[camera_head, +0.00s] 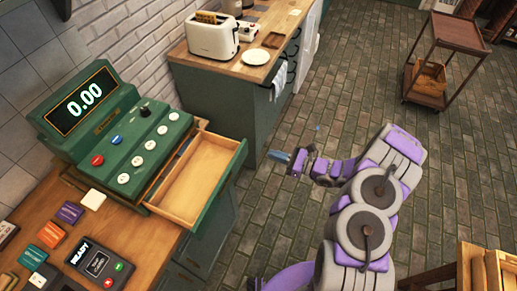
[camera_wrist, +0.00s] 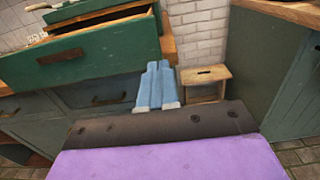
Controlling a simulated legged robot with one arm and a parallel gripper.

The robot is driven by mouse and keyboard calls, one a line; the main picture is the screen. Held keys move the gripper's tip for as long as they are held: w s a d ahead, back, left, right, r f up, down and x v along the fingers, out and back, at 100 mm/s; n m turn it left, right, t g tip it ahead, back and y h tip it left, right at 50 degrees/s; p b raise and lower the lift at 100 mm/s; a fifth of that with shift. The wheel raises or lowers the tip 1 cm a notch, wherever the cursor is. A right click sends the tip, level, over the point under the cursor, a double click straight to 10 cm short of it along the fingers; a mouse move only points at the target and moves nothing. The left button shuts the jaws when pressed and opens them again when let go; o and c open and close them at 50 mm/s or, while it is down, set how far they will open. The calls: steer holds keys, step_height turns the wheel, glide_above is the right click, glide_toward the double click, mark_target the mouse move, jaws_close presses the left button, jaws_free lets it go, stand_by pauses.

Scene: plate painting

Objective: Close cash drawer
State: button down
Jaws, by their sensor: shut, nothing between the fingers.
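The green cash register (camera_head: 105,115) stands on the wooden counter at the left, its display reading 0.00. Its cash drawer (camera_head: 238,160) is pulled out toward the right, with a green front and a bare wooden inside. In the wrist view the drawer front (camera_wrist: 85,55) fills the upper left. My gripper (camera_head: 281,157) is to the right of the drawer front, apart from it, over the floor. In the wrist view its blue fingers (camera_wrist: 158,85) are together with nothing between them, to the right of and below the drawer front.
The counter (camera_head: 150,240) holds a card terminal (camera_head: 98,262) and several small coloured blocks. A second counter (camera_head: 228,68) with a toaster (camera_head: 212,38) and plate (camera_head: 256,57) stands behind. A wooden cart (camera_head: 440,62) is at the upper right. The tiled floor between is open.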

steer(key=x, duration=0.7)
steer(key=shift+w+b, duration=0.15)
steer(key=shift+b, duration=0.25)
steer(key=b, duration=0.6)
glide_toward(210, 133)
steer(key=w+a+f, duration=0.1)
steer(key=w+a, duration=0.1)
steer(key=a, duration=0.1)
steer(key=w+a+f, duration=0.1)
steer(key=w+a, duration=0.1)
steer(key=a, duration=0.1)
steer(key=w+a+f, duration=0.1)
steer(key=w+a, duration=0.1)
steer(key=a, duration=0.1)
steer(key=shift+a+f, duration=0.1)
steer(key=shift+f, duration=0.3)
steer(key=shift+w+a+r+b, duration=0.15)
steer(key=shift+w+a+b, duration=0.2)
steer(key=shift+a+b, duration=0.15)
steer(key=shift+r, duration=0.1)
steer(key=shift+a, duration=0.1)
